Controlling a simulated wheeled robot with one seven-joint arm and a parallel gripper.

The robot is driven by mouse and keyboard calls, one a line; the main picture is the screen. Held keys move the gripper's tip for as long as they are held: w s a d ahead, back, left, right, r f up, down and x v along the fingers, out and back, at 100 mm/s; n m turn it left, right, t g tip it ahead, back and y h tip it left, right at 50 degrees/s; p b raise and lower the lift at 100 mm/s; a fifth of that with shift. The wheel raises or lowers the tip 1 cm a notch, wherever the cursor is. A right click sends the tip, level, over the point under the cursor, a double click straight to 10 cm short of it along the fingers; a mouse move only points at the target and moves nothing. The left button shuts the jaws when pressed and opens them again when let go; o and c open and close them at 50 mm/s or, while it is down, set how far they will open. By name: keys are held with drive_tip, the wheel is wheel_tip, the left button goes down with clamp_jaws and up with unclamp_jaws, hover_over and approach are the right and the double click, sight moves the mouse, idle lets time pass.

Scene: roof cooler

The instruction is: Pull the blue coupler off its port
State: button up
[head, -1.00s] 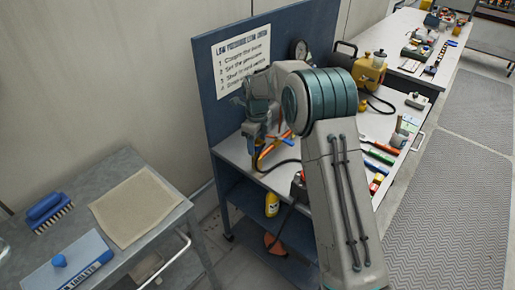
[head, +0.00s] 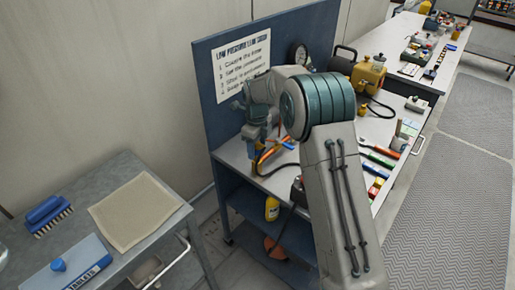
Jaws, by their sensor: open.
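My gripper (head: 254,152) is over the left end of the bench, by the blue back panel, pointing down. Its jaws are open; the fingers are small and partly lost against my wrist. An orange part (head: 268,153) and a small blue piece (head: 288,145) lie just to the right of the gripper. I cannot tell whether the blue piece is the blue coupler. No port can be made out, and my arm hides part of the bench. I cannot tell whether the fingers touch anything.
The blue panel (head: 222,110) with a printed sign (head: 242,71) stands close behind my gripper. A gauge (head: 299,55) and a yellow unit (head: 368,74) with a black hose are farther right. Coloured tools (head: 378,160) lie on the bench. A grey cart (head: 115,180) stands at left.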

clamp_jaws()
drive_tip(key=shift+r+p, duration=1.9)
drive_tip(key=shift+r, duration=1.15)
